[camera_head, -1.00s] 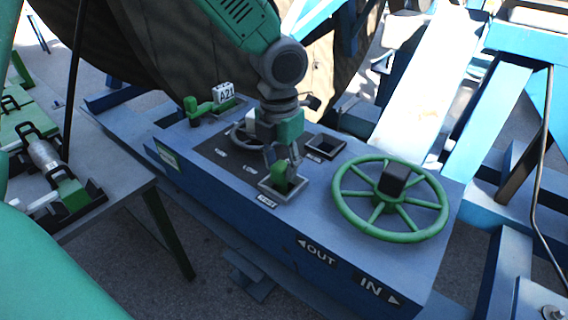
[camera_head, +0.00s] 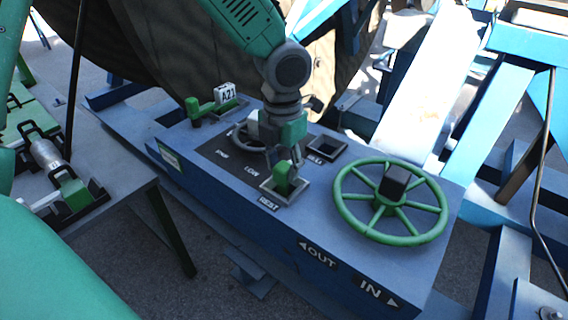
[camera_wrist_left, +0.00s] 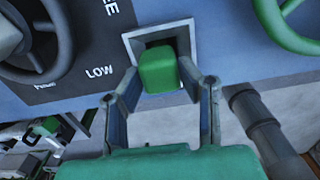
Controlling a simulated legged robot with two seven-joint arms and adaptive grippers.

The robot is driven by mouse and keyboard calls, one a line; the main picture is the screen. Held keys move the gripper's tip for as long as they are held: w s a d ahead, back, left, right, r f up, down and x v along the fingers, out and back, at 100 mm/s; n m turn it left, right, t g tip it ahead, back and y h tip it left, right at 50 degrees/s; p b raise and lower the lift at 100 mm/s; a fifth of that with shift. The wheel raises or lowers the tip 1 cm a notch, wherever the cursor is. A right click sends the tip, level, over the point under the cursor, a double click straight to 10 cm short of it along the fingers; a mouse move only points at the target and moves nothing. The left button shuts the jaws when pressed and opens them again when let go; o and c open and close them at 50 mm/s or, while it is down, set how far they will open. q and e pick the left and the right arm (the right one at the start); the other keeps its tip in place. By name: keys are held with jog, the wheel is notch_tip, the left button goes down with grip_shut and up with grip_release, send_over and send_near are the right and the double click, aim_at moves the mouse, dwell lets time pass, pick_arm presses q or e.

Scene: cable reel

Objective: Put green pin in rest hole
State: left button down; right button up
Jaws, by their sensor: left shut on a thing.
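The green pin (camera_head: 284,178) stands at the square-rimmed rest hole (camera_head: 291,199) on the blue console, above the "REST" label. In the left wrist view the pin's green block (camera_wrist_left: 158,70) shows in front of the hole's pale square rim (camera_wrist_left: 131,40). My left gripper (camera_head: 283,165) reaches down from above and is shut on the pin, one finger on each side. The fingers also show in the left wrist view (camera_wrist_left: 160,86). How deep the pin sits in the hole is hidden. My right gripper is not in view.
A second square hole (camera_head: 326,147) is empty behind the rest hole. A green handwheel (camera_head: 390,200) stands close on the right. A bench (camera_head: 125,185) with tools stands left.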

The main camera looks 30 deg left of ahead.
pick_arm(q)
jog(key=shift+d, duration=0.15)
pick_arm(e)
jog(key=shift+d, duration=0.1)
pick_arm(q)
jog(key=shift+d+r, duration=0.1)
jog(key=shift+d, duration=0.05)
jog(key=c, duration=1.1)
grip_release()
jog(key=shift+d, duration=0.1)
jog(key=shift+o, duration=0.4)
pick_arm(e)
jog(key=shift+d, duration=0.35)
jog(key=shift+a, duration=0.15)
pick_arm(q)
jog(key=shift+r, duration=0.25)
notch_tip(320, 180, up, 11)
jog(key=shift+r, duration=0.2)
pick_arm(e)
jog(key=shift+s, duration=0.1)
pick_arm(q)
jog(key=shift+w, duration=0.1)
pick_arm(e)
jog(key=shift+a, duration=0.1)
